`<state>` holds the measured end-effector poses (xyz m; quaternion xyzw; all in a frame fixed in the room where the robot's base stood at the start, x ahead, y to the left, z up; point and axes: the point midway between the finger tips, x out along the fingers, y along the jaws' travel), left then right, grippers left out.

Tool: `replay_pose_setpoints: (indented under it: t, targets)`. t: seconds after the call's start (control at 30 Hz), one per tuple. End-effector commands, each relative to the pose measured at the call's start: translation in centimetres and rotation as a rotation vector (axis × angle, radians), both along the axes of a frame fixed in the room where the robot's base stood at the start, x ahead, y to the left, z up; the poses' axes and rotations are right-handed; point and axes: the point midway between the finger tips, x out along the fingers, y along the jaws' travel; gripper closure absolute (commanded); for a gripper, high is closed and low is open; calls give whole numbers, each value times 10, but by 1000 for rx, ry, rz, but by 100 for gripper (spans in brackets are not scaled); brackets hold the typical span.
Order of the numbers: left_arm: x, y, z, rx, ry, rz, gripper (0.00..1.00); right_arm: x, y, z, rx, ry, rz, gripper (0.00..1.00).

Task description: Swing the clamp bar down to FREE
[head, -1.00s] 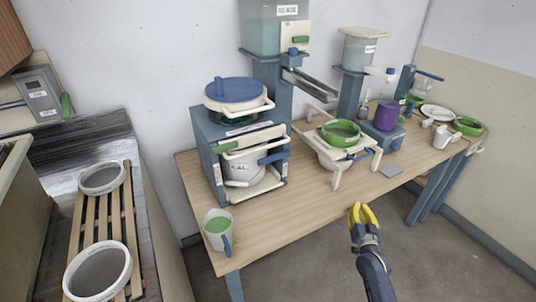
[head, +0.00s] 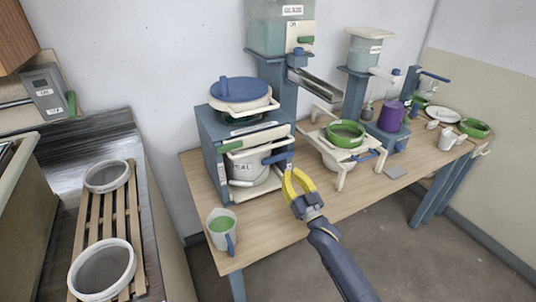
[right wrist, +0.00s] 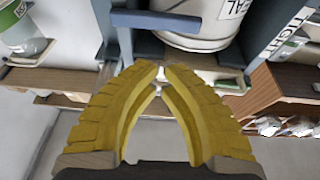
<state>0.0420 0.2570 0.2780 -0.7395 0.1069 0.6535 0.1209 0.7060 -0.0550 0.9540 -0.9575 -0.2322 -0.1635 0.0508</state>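The blue press frame (head: 212,150) stands on the bench with a white bucket (head: 243,170) inside it. A pale bar with a blue handle (head: 280,157) crosses the front of the bucket. The blue handle also shows at the top of the right wrist view (right wrist: 160,20), and a TIGHT label (right wrist: 285,35) sits on a post to its right. I cannot read a FREE label. My right gripper (head: 292,172) is in front of the press, below and right of the handle and apart from it. Its yellow fingertips nearly meet, with nothing held between them. My left gripper is out of view.
A mug of green glaze (head: 221,230) stands at the bench's front left corner. A white stand with a green-rimmed sieve (head: 343,134) is right of the press. A slatted rack with two sieves (head: 103,270) lies at the left. The floor before the bench is clear.

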Motion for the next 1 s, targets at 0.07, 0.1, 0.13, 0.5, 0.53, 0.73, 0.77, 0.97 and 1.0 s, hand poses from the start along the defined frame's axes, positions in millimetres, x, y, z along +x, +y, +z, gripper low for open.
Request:
replay_pose_setpoints:
  t: [0.07, 0.1, 0.13, 0.5, 0.53, 0.73, 0.77, 0.97, 1.0]
  targets:
    - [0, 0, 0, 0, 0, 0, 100, -3, 8, -3, -14, -2, 12, 100]
    - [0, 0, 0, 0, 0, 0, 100, -4, 10, -4, -19, -3, 16, 100]
    - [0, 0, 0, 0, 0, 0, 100, -4, 11, -4, -21, -5, 17, 100]
    - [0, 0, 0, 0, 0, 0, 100, -5, 13, -4, -23, -5, 20, 100]
    - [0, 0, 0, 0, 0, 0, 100, -4, 13, -4, -23, -5, 20, 100]
    - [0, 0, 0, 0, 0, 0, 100, 9, 20, 2, -22, -6, 20, 100]
    - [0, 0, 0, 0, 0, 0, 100, 12, 22, 3, -22, -6, 20, 100]
    - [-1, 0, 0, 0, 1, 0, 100, 37, 36, 13, -22, -5, 20, 100]
    - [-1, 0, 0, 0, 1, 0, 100, 43, 39, 16, -23, -6, 20, 100]
